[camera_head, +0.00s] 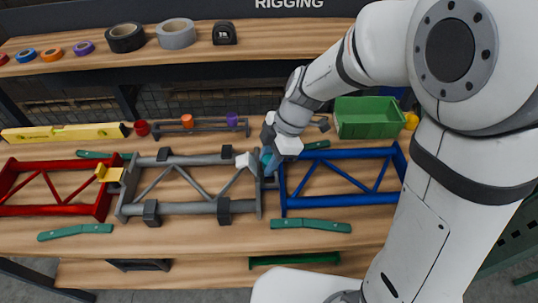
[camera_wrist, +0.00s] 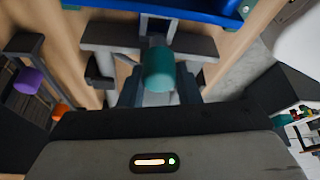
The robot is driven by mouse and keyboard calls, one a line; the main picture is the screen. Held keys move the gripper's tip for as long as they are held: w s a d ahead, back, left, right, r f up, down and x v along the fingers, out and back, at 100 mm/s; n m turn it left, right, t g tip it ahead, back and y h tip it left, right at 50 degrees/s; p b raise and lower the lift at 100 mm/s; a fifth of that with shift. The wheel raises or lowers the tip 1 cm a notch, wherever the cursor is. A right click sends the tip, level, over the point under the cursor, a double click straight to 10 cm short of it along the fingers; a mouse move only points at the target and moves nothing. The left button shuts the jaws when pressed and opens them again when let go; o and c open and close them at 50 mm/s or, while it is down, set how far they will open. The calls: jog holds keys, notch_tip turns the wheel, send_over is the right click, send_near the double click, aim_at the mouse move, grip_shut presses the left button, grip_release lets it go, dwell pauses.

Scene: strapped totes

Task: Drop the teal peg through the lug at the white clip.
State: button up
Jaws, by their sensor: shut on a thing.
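My gripper (camera_head: 272,160) is shut on the teal peg (camera_head: 266,155), at the joint between the grey frame (camera_head: 185,208) and the blue frame (camera_head: 340,153). The white clip (camera_head: 245,160) sits just left of the gripper, at the grey frame's right end. In the wrist view the teal peg (camera_wrist: 158,70) stands between my fingers, its rounded head toward the camera. A grey bracket (camera_wrist: 155,25) lies beyond it, by the blue frame (camera_wrist: 205,10). The peg's lower end and the lug's hole are hidden, so I cannot tell whether the peg is in the lug.
A yellow clip (camera_head: 109,173) joins the red frame (camera_head: 55,210) and the grey frame. A rack (camera_head: 208,128) behind holds orange (camera_head: 187,120) and purple (camera_head: 232,118) pegs. A green bin (camera_head: 370,118) stands back right. Teal handles (camera_head: 310,226) lie in front.

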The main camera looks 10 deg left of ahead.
jog(key=shift+f+b, duration=1.05)
jog(key=shift+f, duration=0.2)
jog(key=shift+s+d+f+b, duration=0.25)
jog(key=shift+f+b, duration=0.3)
jog(key=shift+b, duration=0.2)
jog(key=shift+s+d+f+b, duration=0.1)
jog(key=shift+s+f+b, duration=0.15)
jog(key=shift+f+b, duration=0.35)
jog(key=o, duration=1.1)
jog(key=shift+d, duration=0.1)
jog(key=shift+c, duration=0.2)
jog(key=shift+r, duration=0.1)
jog(key=r, duration=0.1)
jog(key=w+r, duration=0.2)
jog(key=r, duration=0.1)
jog(key=shift+d+r, duration=0.1)
jog(key=shift+d, duration=0.3)
jog(key=shift+s+v, duration=0.2)
jog(key=shift+v, duration=0.7)
jog(key=shift+s+v, duration=0.2)
jog(key=shift+v, duration=0.75)
jog(key=shift+s+v, duration=0.15)
jog(key=shift+v, duration=0.75)
